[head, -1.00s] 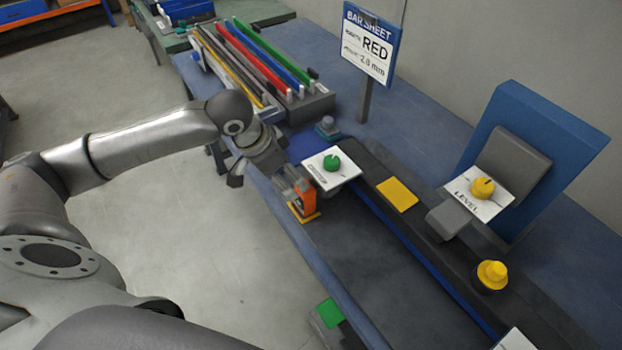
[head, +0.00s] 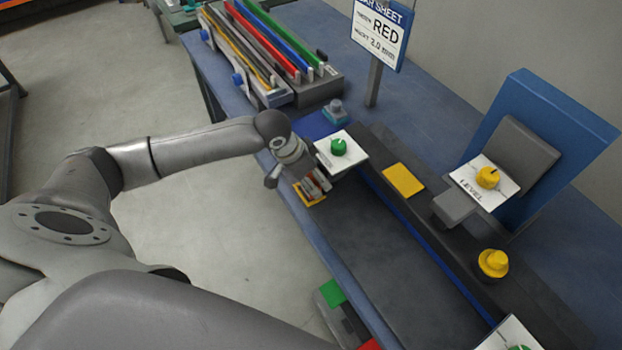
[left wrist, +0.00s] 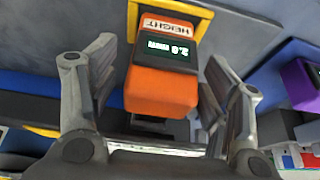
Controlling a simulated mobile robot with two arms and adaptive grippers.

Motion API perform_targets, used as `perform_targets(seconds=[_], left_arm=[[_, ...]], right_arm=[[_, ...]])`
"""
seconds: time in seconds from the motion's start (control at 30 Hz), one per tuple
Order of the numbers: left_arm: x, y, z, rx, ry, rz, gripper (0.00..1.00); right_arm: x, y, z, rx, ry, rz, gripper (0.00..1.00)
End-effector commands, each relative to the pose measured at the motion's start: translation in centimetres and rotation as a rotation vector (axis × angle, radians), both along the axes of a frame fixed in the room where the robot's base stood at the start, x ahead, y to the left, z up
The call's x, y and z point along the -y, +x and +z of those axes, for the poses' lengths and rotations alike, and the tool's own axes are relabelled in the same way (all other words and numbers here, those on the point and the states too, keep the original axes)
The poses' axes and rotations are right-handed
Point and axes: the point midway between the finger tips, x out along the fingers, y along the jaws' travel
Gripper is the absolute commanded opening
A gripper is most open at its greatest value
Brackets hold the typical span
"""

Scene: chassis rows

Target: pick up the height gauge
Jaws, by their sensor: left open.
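The height gauge (left wrist: 161,88) is an orange block with a label reading HEIGHT and a dark display in the left wrist view. It is at a yellow pad (left wrist: 200,20) on the bench. In the head view my left gripper (head: 317,188) is over the yellow pad (head: 310,198) and hides most of the gauge. In the left wrist view my left gripper (left wrist: 160,100) is open, with one finger on each side of the gauge. A gap shows on the left side; contact on the right is unclear. My right gripper is not in view.
A white panel with a green knob (head: 338,147) stands close to the right of my left gripper. A rack of coloured bars (head: 270,60) and a sign reading RED (head: 383,35) are farther back. The dark bench surface (head: 380,250) in front is clear.

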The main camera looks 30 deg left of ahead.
Motion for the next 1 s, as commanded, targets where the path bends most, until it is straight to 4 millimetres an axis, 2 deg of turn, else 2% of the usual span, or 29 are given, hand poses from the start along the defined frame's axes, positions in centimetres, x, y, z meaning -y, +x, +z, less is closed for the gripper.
perform_targets(seconds=[0.13, 0.53, 0.83, 1.0], left_arm=[[0.0, 0.0, 0.0, 0.000, 0.000, 0.000, 0.69], [0.0, 0.0, 0.1, 0.001, -0.001, 0.000, 0.17], [0.0, 0.1, 0.3, 0.003, -0.002, 0.000, 0.16], [0.0, 0.2, 1.3, 0.005, -0.002, 0.000, 0.16]], right_arm=[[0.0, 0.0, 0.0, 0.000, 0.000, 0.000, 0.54], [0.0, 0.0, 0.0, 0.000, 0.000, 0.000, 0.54], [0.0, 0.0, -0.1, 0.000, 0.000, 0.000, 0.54], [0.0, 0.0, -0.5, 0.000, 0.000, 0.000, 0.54]])
